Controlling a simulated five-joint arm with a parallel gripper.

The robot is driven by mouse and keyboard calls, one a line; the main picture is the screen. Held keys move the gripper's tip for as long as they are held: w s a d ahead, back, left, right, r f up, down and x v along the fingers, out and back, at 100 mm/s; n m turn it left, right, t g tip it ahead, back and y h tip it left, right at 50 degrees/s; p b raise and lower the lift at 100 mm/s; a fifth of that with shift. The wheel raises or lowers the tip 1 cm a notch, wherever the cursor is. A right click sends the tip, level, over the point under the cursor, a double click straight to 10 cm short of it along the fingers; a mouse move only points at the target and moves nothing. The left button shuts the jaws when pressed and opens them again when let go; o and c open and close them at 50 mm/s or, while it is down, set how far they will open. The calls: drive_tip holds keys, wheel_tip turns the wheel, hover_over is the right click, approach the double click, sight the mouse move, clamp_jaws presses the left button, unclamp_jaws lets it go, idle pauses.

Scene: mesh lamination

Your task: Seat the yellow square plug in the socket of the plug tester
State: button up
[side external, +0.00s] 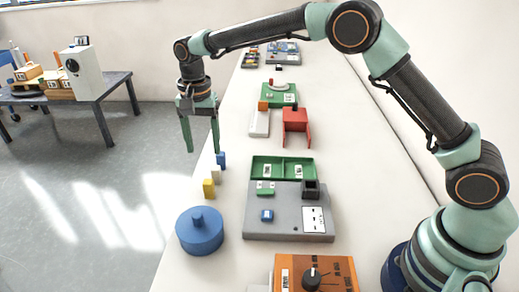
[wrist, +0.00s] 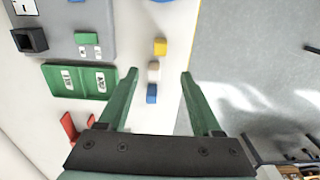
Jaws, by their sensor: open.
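The yellow square plug (side external: 209,188) stands on the white table near its left edge, at the near end of a short row with a white plug (side external: 215,174) and a blue plug (side external: 221,160). In the wrist view the yellow plug (wrist: 160,47) lies beyond my fingertips. The plug tester (side external: 285,229) is a grey board right of the row, with a black square socket (side external: 311,188) at its far right; the socket also shows in the wrist view (wrist: 30,40). My gripper (side external: 203,150) is open and empty, pointing down above the row; it also shows in the wrist view (wrist: 158,75).
A green two-compartment tray (side external: 283,159) lies just behind the tester. A blue round knobbed object (side external: 200,236) sits left of it at the table edge. An orange box with a black knob (side external: 341,275) is in front. A red stand (side external: 296,115) is farther back.

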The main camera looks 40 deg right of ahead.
sight(208, 181)
wheel_tip(208, 181, down, 7)
drive_tip(key=shift+r, duration=0.2)
drive_tip(key=shift+s+a+f, duration=0.15)
drive_tip(key=shift+f, duration=1.2)
drive_tip(key=shift+s+a+f, duration=0.1)
drive_tip(key=shift+f, duration=1.2)
clamp_jaws()
